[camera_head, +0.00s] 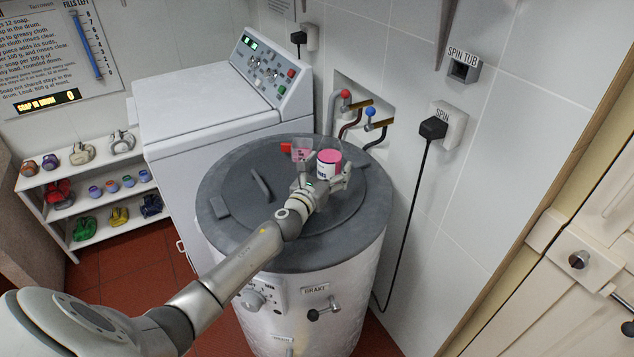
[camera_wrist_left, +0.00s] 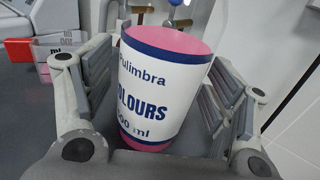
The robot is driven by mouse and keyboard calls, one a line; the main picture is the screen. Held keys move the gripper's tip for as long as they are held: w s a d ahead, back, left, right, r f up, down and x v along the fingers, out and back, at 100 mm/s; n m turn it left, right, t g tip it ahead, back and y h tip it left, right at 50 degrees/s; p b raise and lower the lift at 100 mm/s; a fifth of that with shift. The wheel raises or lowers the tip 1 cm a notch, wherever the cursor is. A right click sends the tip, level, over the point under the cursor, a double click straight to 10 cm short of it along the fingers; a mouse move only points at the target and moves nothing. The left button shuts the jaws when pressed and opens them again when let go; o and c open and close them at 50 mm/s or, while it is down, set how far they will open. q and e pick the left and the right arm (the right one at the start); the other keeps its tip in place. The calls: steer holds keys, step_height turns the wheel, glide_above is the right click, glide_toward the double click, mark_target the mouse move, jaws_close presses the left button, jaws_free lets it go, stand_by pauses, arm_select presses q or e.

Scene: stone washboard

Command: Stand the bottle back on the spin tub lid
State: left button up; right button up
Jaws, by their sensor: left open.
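The pink bottle (camera_head: 328,157) with a white "COLOURS" label is on the dark grey spin tub lid (camera_head: 240,165), towards its back right. It looks upright in the head view; its base is partly hidden by my gripper. In the left wrist view the bottle (camera_wrist_left: 160,85) sits between the finger pads, tilted in the picture. My left gripper (camera_head: 322,181) is open around it, with a visible gap on the right side. On the left the bottle is close to the pad, and I cannot tell whether they touch. My right gripper is not in view.
A clear measuring cup (camera_wrist_left: 62,42) and a red item (camera_wrist_left: 18,49) stand just left of the bottle. Taps (camera_head: 370,113) and hoses are on the wall behind. A white washing machine (camera_head: 195,100) stands to the left. The lid's front is mostly clear.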

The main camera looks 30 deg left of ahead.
arm_select(q)
steer(key=s, duration=1.1)
steer(key=shift+s+d+b, duration=0.15)
steer(key=shift+d+b, duration=0.2)
steer(key=shift+f, duration=0.1)
